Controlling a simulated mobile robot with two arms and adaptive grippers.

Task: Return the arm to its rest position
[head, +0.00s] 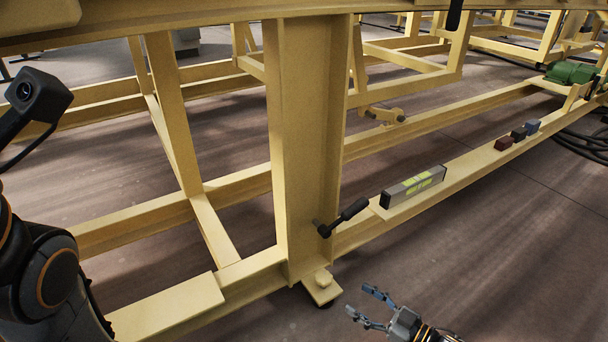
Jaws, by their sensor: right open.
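My right gripper (366,305) is at the bottom of the head view, right of centre. Its two blue-tipped fingers are apart and nothing is between them. It is in front of the yellow frame, to the right of the foot plate (322,288), and appears apart from it. My left arm (40,260) comes in along the left edge. Its dark end (38,95) is at the upper left, but no fingers show there.
A yellow steel frame (305,140) with a thick upright fills the middle. A black handle (345,216) sticks out from the upright. A level (413,187) and small dark red, black and blue blocks (518,134) rest on the lower rail. Open floor (500,260) lies at lower right.

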